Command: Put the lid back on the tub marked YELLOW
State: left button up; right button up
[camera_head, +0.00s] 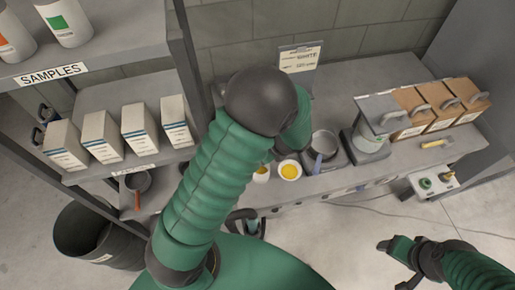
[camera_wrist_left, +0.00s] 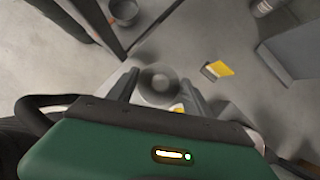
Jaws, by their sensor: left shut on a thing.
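In the head view a white tub with yellow contents (camera_head: 290,170) stands open on the bench. A second one (camera_head: 261,174) is partly hidden behind my left arm. I cannot read a YELLOW mark. In the wrist view yellow (camera_wrist_left: 177,108) shows past my right-hand finger. My left gripper (camera_wrist_left: 160,80) is shut on a round grey piece (camera_wrist_left: 158,88) that looks like the lid. In the head view my left forearm reaches down near the tubs and its fingers are hidden. My right gripper (camera_head: 394,262) is at lower right, off the bench; its fingers are unclear.
A metal pan (camera_head: 323,142) stands right of the tubs, then a grey-topped device (camera_head: 375,125) and brown boxes (camera_head: 440,105). A sign (camera_head: 299,58) stands behind. A shelf (camera_head: 95,75) with white boxes (camera_head: 140,130) and a dark bin (camera_head: 95,235) are left.

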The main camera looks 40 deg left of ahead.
pick_arm(q)
jog(key=shift+s+d+m, duration=0.1)
jog(key=shift+d+m, duration=0.3)
jog(key=shift+m, duration=0.1)
jog(key=shift+d+f+t, duration=0.15)
jog(key=shift+d+t, duration=0.05)
jog(key=shift+t, duration=0.1)
notch_tip(320, 180, down, 6)
jog(key=b, duration=0.6)
jog(key=shift+a, duration=0.2)
jog(key=shift+f, duration=0.1)
jog(key=shift+a, duration=0.1)
jog(key=shift+p, duration=0.3)
jog(key=shift+f, duration=0.1)
